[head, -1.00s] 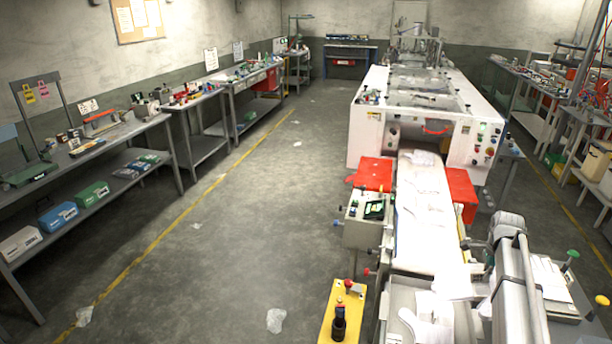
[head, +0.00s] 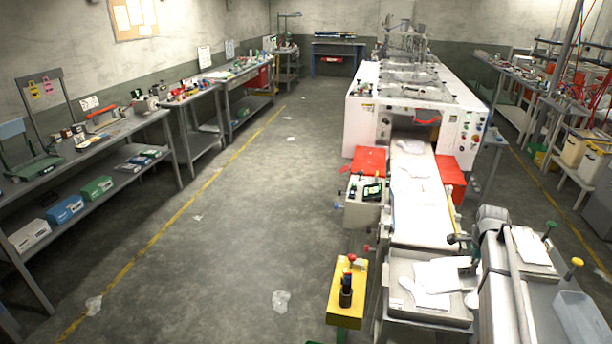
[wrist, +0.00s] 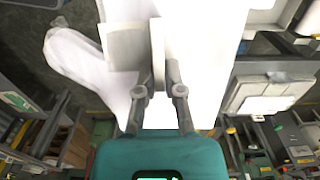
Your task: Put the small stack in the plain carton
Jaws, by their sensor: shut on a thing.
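In the wrist view my gripper (wrist: 155,62) is shut on a flat white thing (wrist: 207,45), which looks like the small stack. It spreads out beyond the fingers, and its layers cannot be counted. A rounded white lobe (wrist: 78,62) shows left of the fingers; I cannot tell whether it belongs to the held thing. My gripper is not in the head view. A pale box (head: 30,235) stands on the left bench's lower shelf, beside a blue box (head: 65,209) and a green box (head: 97,188). I cannot tell whether the pale one is the plain carton.
White sheets and glove-like pieces (head: 437,275) lie in a metal tray (head: 428,314) at the machine's near end. A yellow stand (head: 345,312) is left of it. A pale bin (head: 582,318) is at lower right. The left aisle floor (head: 230,230) is mostly clear, with scattered film scraps.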

